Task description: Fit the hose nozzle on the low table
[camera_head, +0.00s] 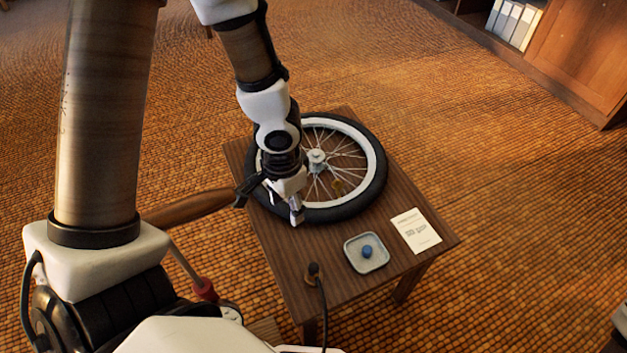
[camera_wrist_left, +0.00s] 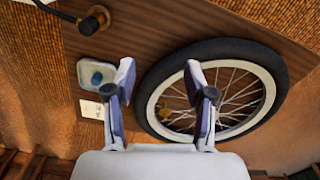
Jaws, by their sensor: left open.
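The low wooden table (camera_head: 285,262) carries a wheel with a black tyre (camera_head: 374,190), white rim and spokes. The wheel lies flat and also shows in the left wrist view (camera_wrist_left: 215,48). A black hose (camera_head: 323,305) ends in a dark nozzle (camera_head: 313,268) at a small brown holder on the table's near edge; the nozzle also shows in the left wrist view (camera_wrist_left: 90,24). A small brass-coloured part (camera_head: 337,187) shows among the spokes. My left gripper (camera_head: 273,203) is open and empty above the tyre's near-left side, apart from the nozzle. My right gripper is not seen.
A pale tray (camera_head: 353,264) with a blue cap (camera_head: 367,251) sits right of the nozzle. A printed card (camera_head: 416,230) lies farther right. A wooden cabinet (camera_head: 580,60) with white binders stands at the upper right.

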